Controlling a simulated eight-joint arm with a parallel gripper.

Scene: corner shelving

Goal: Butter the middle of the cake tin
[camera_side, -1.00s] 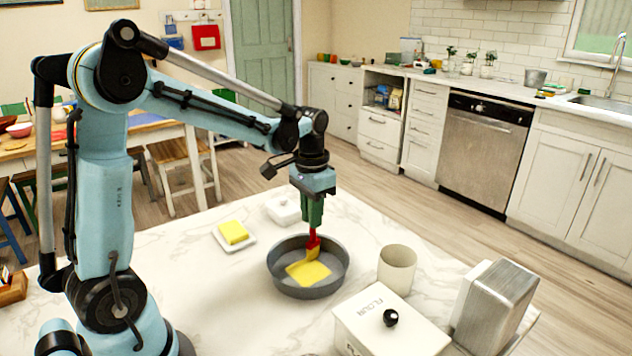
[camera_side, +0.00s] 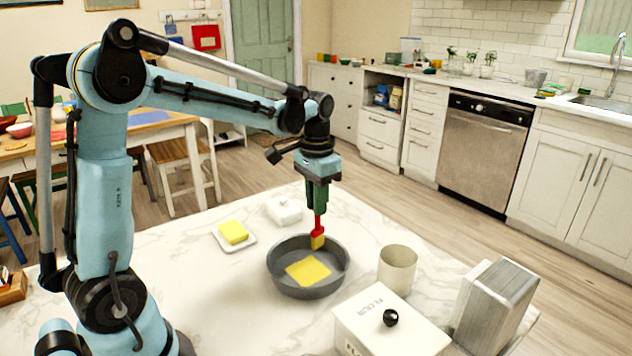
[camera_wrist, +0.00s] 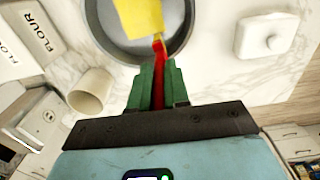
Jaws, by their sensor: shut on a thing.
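The round grey cake tin (camera_side: 275,278) stands on the marble worktop, with a yellow square of butter (camera_side: 305,271) spread on the middle of its floor. My gripper (camera_side: 318,208) is above the tin's right inner side, its green fingers shut on a red-handled brush (camera_side: 317,232). The brush points down and its yellow tip is near the tin's far right wall; I cannot tell whether it touches. In the wrist view the red handle (camera_wrist: 158,75) sits between the green fingers, and the tin (camera_wrist: 177,48) shows partly, cut off at the top. A butter block (camera_side: 233,231) lies on a white dish.
A lidded white dish (camera_side: 284,209) stands behind the tin. A cream mug (camera_side: 397,268) stands to its right. A flour box (camera_side: 385,335) with a black knob and a metal box (camera_side: 497,305) stand at front right.

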